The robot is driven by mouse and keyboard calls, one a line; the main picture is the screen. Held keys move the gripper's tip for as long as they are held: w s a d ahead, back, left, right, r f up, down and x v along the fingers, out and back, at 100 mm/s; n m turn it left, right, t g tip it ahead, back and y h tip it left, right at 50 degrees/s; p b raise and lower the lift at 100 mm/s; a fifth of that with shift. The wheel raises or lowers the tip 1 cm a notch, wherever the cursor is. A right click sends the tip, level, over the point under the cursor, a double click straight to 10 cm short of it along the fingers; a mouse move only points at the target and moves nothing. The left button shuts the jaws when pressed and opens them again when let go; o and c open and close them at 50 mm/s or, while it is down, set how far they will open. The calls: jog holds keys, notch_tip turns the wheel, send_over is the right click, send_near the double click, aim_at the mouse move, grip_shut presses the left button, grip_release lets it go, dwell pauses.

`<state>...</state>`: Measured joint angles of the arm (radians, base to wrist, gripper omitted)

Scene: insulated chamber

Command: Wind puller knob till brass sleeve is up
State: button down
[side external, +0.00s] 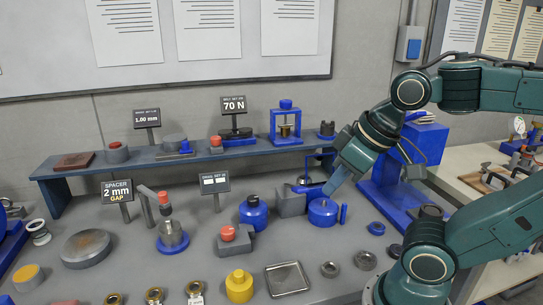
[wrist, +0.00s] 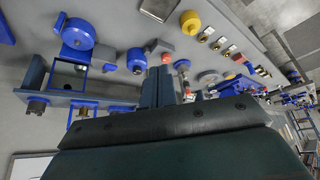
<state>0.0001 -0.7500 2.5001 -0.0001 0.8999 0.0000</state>
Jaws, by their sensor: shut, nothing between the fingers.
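A blue frame (side external: 286,127) stands on the raised shelf with a blue knob (side external: 286,104) on top; it looks like the puller. A small brass-coloured piece (side external: 285,131), likely the sleeve, sits low inside the frame; its exact height is too small to tell. My gripper (side external: 331,188) is shut and empty, pointing down over a blue drum (side external: 323,213), to the right of and below the puller. In the wrist view the shut fingers (wrist: 157,75) show nothing between them. The blue drum also shows in the wrist view (wrist: 78,33).
A blue bottle-shaped part (side external: 253,213) and a grey block (side external: 290,202) stand left of my gripper. The shelf (side external: 200,157) holds several fixtures and a 70 N sign (side external: 234,105). A yellow part (side external: 239,286) and a square tray (side external: 287,278) are at the front.

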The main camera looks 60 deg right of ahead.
jog(key=c, duration=1.6)
grip_release()
jog(key=o, duration=0.3)
jog(key=shift+w+d, duration=0.15)
jog(key=shift+w, duration=0.1)
jog(key=o, duration=0.4)
jog(key=w+d+m+h, duration=0.2)
jog(key=w+d+m, duration=0.1)
jog(key=w+d, duration=0.1)
jog(key=w+d+m+h, duration=0.1)
jog(key=w+d+m, duration=0.1)
jog(key=w+d, duration=0.1)
jog(key=w+d+r+m+h, duration=0.1)
jog(key=w+d+m+h, duration=0.1)
jog(key=w, duration=0.4)
jog(key=shift+d+m+h, duration=0.3)
jog(key=shift+d+m, duration=0.5)
jog(key=shift+d, duration=0.5)
jog(key=m+g+h, duration=0.2)
jog(key=m+h, duration=0.5)
jog(key=h, duration=0.5)
send_near(284, 105)
jog(key=shift+v, duration=0.9)
jog(key=shift+s+d, duration=0.1)
jog(key=shift+d, duration=0.05)
jog(key=x, duration=1.3)
jog(key=shift+d, duration=0.25)
